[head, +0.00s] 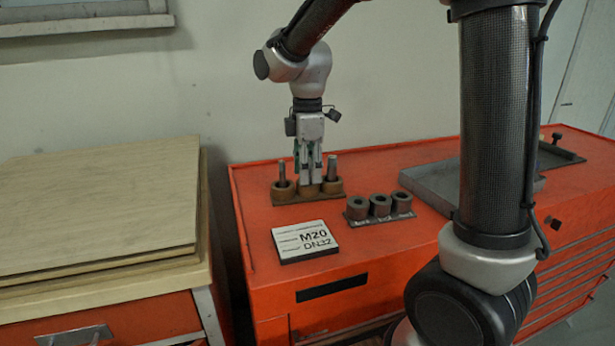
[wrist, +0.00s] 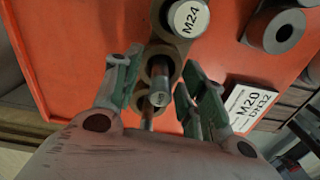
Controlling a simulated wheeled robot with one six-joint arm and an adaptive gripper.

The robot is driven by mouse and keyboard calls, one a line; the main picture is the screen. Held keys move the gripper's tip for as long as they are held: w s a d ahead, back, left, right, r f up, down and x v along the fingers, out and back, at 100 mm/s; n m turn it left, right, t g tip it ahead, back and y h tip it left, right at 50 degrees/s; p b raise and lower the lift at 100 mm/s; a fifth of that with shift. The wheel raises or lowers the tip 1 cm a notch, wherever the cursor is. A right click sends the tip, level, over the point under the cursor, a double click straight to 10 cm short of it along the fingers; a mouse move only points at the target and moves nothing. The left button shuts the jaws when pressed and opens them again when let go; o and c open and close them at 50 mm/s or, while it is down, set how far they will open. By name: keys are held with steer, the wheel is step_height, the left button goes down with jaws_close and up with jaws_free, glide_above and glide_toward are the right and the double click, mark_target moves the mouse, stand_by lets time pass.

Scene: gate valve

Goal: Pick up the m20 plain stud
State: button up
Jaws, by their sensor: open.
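Three upright studs stand in round brown holders on a plate (head: 290,198) on the red cabinet. The left stud (head: 283,172) and right stud (head: 332,168) show in the head view; my fingers hide the middle one. In the wrist view one stud's top reads M24 (wrist: 188,18). My gripper (head: 310,178) points down over the middle holder. In the wrist view my gripper (wrist: 158,78) is open, its green-edged fingers on either side of the middle stud, with gaps visible.
A white card (head: 304,241) reading M20 DN32 lies in front. Several dark nuts (head: 379,205) stand in a row to the right. A grey tray (head: 440,185) is farther right. Wooden boards (head: 95,205) lie on the left bench. The neighbouring studs stand close to my fingers.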

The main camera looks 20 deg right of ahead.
steer(key=shift+c, duration=0.2)
jaws_close()
